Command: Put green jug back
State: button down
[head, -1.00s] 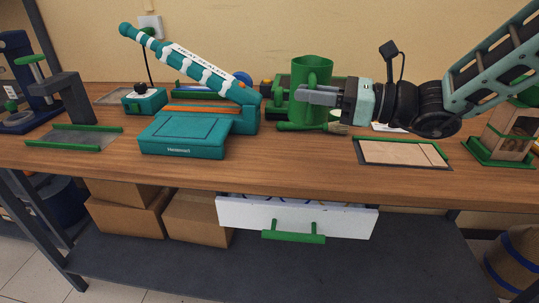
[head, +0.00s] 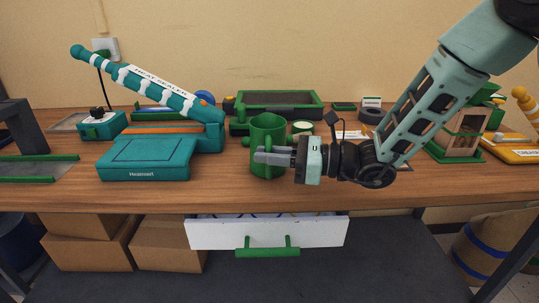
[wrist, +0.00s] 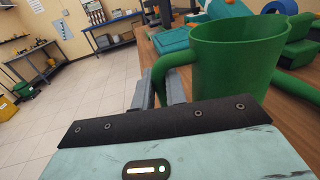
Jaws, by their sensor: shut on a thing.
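The green jug (head: 268,133) is upright near the front middle of the table in the head view, just right of the teal heat sealer. It also shows large in the wrist view (wrist: 232,62), with its handle toward my gripper. My gripper (head: 272,157) comes from the right and is shut on the jug, with its fingers at the handle. In the wrist view the fingers (wrist: 160,92) are around the handle. Whether the jug's base touches the table is hard to tell.
The teal heat sealer (head: 145,158) stands close on the left. A green-rimmed tray (head: 280,103) is behind the jug. A wood-and-green stand (head: 462,132) is at the right. A white drawer (head: 265,232) sticks out open under the table edge.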

jog(key=shift+f, duration=0.15)
jog(key=c, duration=1.4)
grip_release()
jog(key=shift+c, duration=0.2)
